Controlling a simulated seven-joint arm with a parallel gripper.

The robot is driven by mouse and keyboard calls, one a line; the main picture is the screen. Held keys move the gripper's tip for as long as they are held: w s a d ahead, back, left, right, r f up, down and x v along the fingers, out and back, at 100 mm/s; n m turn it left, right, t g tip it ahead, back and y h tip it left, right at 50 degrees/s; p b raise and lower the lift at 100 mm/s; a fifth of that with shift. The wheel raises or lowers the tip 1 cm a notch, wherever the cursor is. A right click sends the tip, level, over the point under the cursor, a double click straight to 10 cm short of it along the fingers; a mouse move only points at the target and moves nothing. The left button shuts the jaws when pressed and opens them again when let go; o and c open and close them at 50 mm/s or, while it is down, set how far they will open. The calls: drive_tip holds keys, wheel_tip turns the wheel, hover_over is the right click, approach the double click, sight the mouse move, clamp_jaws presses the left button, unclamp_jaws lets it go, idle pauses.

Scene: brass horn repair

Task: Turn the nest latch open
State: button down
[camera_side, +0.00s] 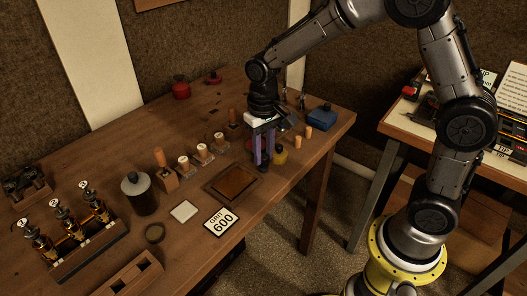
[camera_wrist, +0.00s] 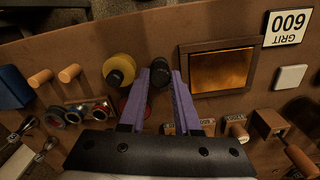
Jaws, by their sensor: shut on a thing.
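My gripper (camera_side: 262,163) has two purple fingers and points down over the bench, just left of a yellow bottle. It also shows in the wrist view (camera_wrist: 161,77). The fingers are shut on a dark round piece (camera_wrist: 160,68) at their tips, which shows small and dark under the fingers in the side view (camera_side: 263,168). I cannot tell for sure whether this piece is the nest latch or how it is turned. Part of a red ring (camera_wrist: 136,109) shows between the fingers in the wrist view.
The yellow bottle (camera_side: 280,155) stands close beside the fingers. A framed amber tray (camera_side: 232,184) lies on the other side. A GRIT 600 card (camera_side: 221,220), white pad (camera_side: 184,211), dark jar (camera_side: 139,193) and blue box (camera_side: 321,117) are farther off. Several wood-handled pieces line the bench.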

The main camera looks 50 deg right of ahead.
sight(264, 156)
drive_tip(key=shift+r, duration=0.1)
idle(0.3)
drive_tip(key=shift+w, duration=0.1)
drive_tip(key=c, duration=0.6)
unclamp_jaws()
wheel_tip(264, 156, up, 14)
drive_tip(key=shift+f, duration=0.15)
